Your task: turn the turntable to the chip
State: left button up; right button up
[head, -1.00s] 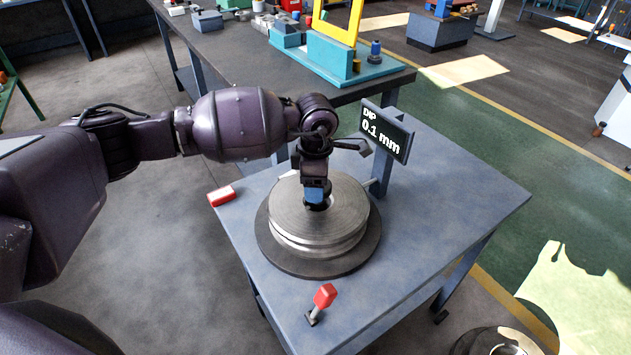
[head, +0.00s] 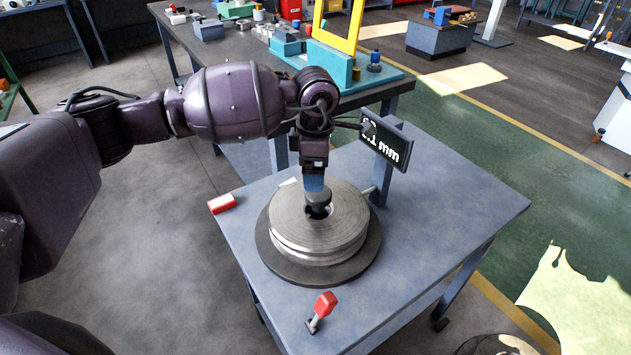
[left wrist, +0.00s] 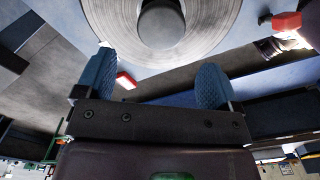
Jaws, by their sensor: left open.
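The turntable (head: 278,268) is a dark round plate on a blue-grey table, with a stack of shiny metal rings (head: 345,222) on it. A dark round knob (head: 318,208) stands at its centre. My left gripper (head: 315,192) points down just above the knob. In the left wrist view the left gripper (left wrist: 155,75) has its two blue fingers apart, with nothing between them. The knob (left wrist: 161,24) and rings (left wrist: 215,22) lie beyond the fingertips there. I cannot make out a chip on the rings for certain. My right gripper is not in view.
A display (head: 388,146) on a post stands behind the rings, its text partly covered by my arm. A red-handled lever (head: 323,306) stands in front. The table's right side is clear.

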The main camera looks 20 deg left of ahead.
pick_arm(q)
notch_tip(320, 180, up, 3)
jog(key=shift+f, duration=0.15)
jog(key=shift+r, duration=0.75)
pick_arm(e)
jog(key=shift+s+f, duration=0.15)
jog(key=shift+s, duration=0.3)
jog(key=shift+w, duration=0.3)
